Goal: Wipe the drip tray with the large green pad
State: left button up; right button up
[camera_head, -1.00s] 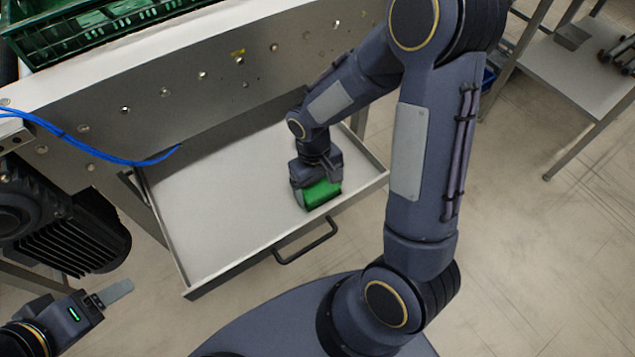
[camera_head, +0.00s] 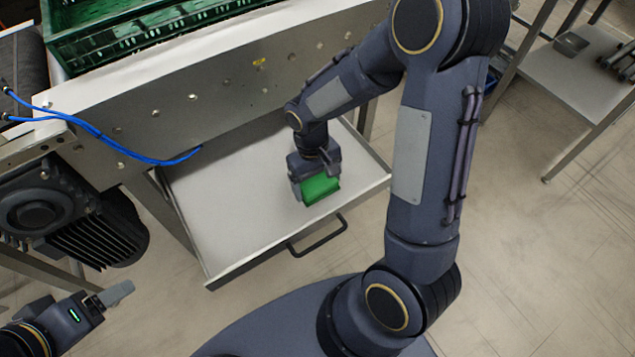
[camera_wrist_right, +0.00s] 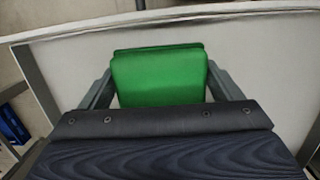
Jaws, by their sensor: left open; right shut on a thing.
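The large green pad (camera_head: 320,188) is in the grip of my right gripper (camera_head: 318,180), low over the right part of the drip tray. In the right wrist view the pad (camera_wrist_right: 160,78) sits between the two fingers of the gripper (camera_wrist_right: 158,88). The drip tray (camera_head: 225,205) is a pale, shallow, pulled-out tray with a dark front handle (camera_head: 318,240); its rim also shows in the right wrist view (camera_wrist_right: 200,17). I cannot tell whether the pad touches the tray floor. My left gripper (camera_head: 118,294) is empty, outside the tray at the lower left.
The conveyor frame (camera_head: 215,100) stands over the tray's back, with a green crate (camera_head: 130,38) on top. A blue cable (camera_head: 120,148) hangs at the tray's left back corner. A dark motor (camera_head: 95,225) is left of the tray. A side table (camera_head: 570,80) stands at right.

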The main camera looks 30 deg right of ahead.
jog(key=shift+r+p, duration=0.9)
jog(key=shift+r, duration=0.55)
